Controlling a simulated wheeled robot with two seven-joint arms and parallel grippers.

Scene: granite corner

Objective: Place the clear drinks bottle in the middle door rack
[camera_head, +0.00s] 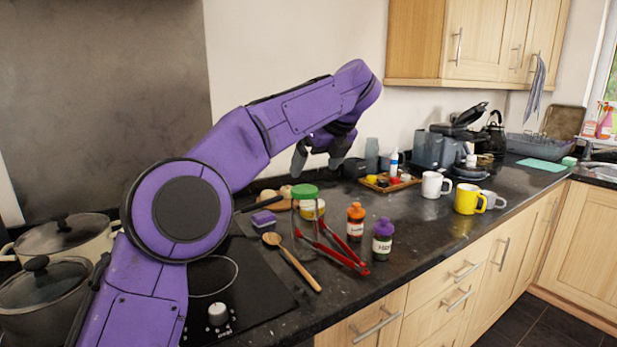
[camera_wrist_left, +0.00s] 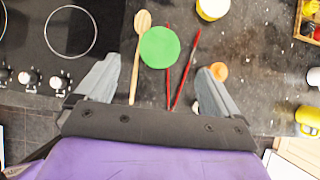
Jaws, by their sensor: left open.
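My left gripper (camera_head: 320,160) is open and empty, held above the worktop in front of the wall. In the left wrist view its two fingers (camera_wrist_left: 158,68) are spread wide, with a round green lid (camera_wrist_left: 160,47) below and between them. I cannot make out a clear drinks bottle in either view. No door rack or open fridge shows. My right gripper is not in view.
The dark worktop (camera_head: 420,240) holds a wooden spoon (camera_head: 292,262), red tongs (camera_head: 340,258), orange-lidded (camera_head: 355,222) and purple-lidded jars (camera_head: 382,240), and white (camera_head: 433,186) and yellow mugs (camera_head: 468,199). Pots (camera_head: 45,290) stand at left. Wall cupboards (camera_head: 480,40) hang upper right.

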